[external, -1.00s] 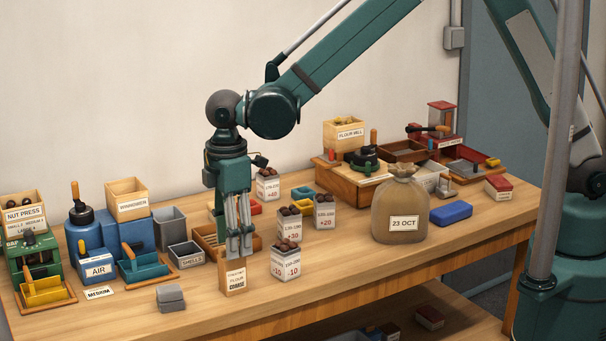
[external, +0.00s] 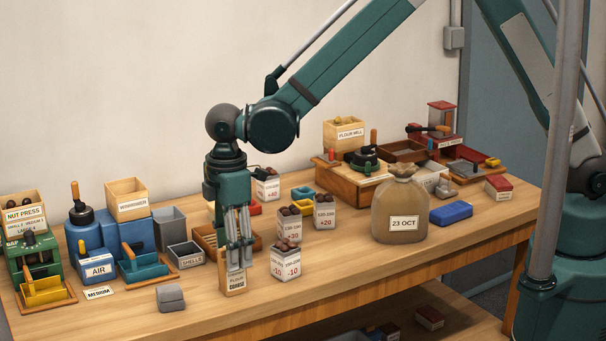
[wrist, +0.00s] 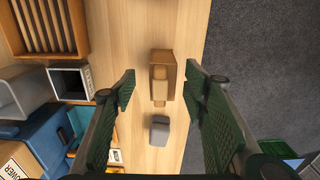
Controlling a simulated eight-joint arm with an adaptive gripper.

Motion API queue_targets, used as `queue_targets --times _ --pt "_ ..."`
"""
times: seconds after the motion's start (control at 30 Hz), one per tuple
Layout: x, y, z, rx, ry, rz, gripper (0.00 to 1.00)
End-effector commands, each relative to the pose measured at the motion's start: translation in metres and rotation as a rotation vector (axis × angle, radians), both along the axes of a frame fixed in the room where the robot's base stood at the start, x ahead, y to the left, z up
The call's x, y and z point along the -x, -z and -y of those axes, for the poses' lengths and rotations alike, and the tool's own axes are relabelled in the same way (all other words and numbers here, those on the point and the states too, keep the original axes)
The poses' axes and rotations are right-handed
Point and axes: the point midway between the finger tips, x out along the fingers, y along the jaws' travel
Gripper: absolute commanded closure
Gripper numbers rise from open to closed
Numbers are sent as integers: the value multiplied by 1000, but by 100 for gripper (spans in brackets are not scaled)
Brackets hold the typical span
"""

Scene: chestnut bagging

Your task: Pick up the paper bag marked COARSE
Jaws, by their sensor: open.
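The brown paper bag marked COARSE (external: 233,283) stands upright near the front edge of the bench, its label facing the external camera. My gripper (external: 238,264) points straight down over it, with its fingers overlapping the bag's upper part in the external view. In the wrist view the bag (wrist: 162,75) lies between the two open green-padded fingers, with a clear gap on each side. My gripper in the wrist view (wrist: 160,83) holds nothing. I cannot tell exactly how deep the fingertips reach beside the bag.
A white carton of chestnuts (external: 286,264) stands close to the right of the bag. A grey block (external: 170,298) lies to the left. The SHELLS bin (external: 186,256) and a wooden slatted tray (external: 212,238) are behind. The bench's front edge is near.

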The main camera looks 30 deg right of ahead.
Motion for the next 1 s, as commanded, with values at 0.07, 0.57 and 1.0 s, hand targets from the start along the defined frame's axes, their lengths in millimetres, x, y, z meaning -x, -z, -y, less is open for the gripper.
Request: queue_targets --times 0.07,0.57,1.0 --pt "0 0 0 0 0 0 56" --pt "4 30 -1 0 0 0 56" --pt "4 52 -1 0 0 0 56"
